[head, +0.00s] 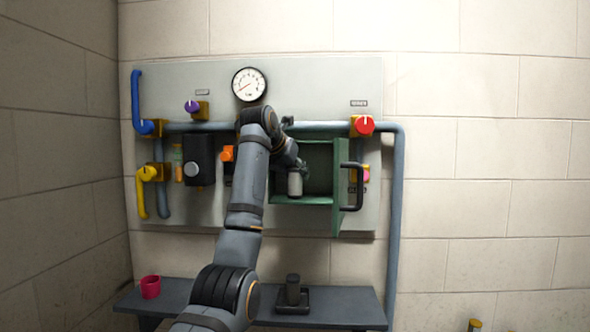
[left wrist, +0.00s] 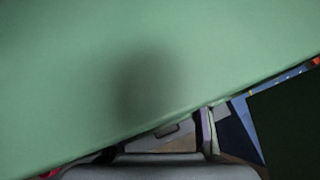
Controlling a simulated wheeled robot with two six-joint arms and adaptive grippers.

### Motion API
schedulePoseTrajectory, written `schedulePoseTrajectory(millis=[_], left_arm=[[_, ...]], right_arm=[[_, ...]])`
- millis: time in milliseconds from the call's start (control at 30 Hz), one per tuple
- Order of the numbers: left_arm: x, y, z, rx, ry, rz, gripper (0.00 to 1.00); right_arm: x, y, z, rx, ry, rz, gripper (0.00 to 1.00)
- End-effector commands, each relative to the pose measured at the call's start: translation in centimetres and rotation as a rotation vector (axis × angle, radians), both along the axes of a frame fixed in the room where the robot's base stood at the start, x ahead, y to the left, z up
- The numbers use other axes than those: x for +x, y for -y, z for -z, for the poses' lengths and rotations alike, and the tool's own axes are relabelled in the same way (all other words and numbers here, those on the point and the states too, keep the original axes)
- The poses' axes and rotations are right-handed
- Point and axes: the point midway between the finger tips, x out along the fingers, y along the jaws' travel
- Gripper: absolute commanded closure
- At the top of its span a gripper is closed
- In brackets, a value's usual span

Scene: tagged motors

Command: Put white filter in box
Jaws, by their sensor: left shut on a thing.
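The white filter (head: 295,187) is a small pale cylinder, upright, under my left gripper (head: 297,167). My left gripper is shut on it. The green box (head: 318,158) is mounted on the wall panel with its door (head: 347,190) swung open to the right. The filter shows against the box's opening, near its lower left part; its exact depth and any contact with the floor are unclear. In the left wrist view a green surface (left wrist: 130,70) of the box fills most of the picture, with the filter's pale body (left wrist: 160,173) along the bottom edge. My right gripper is not seen.
The panel (head: 310,85) carries a gauge (head: 249,84), pipes, a red knob (head: 362,126), a purple knob (head: 192,106) and a black unit (head: 198,160). A shelf (head: 345,307) below holds a red cup (head: 150,287) and a dark stand (head: 292,294). A black handle (head: 355,185) juts from the door.

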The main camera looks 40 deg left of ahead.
Motion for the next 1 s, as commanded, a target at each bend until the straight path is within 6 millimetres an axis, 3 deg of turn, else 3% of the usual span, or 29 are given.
schedulePoseTrajectory(millis=[133, 167, 233, 600, 667, 767, 1000], left_arm=[[0.0, 0.0, 0.5, 0.0, 0.001, 0.0, 0.99], [0.0, 0.0, 0.4, 0.0, 0.0, 0.0, 0.6], [0.0, 0.0, 0.3, 0.0, 0.0, 0.0, 0.51], [-0.1, 0.0, -0.3, 0.0, 0.001, 0.0, 0.51], [-0.8, 0.2, -0.1, 0.0, 0.004, 0.001, 0.51], [-2.7, 0.6, -1.2, -0.001, 0.007, 0.002, 0.51], [-9.7, 1.8, -0.7, 0.001, 0.007, 0.0, 0.51]], right_arm=[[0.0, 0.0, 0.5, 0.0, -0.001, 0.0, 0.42], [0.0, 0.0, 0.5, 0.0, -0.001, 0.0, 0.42], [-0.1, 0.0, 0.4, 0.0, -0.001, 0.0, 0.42], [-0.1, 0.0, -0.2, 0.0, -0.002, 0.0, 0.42], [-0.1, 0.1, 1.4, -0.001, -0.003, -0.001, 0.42], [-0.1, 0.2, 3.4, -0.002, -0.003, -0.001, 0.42], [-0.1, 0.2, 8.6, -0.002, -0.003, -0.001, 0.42]])
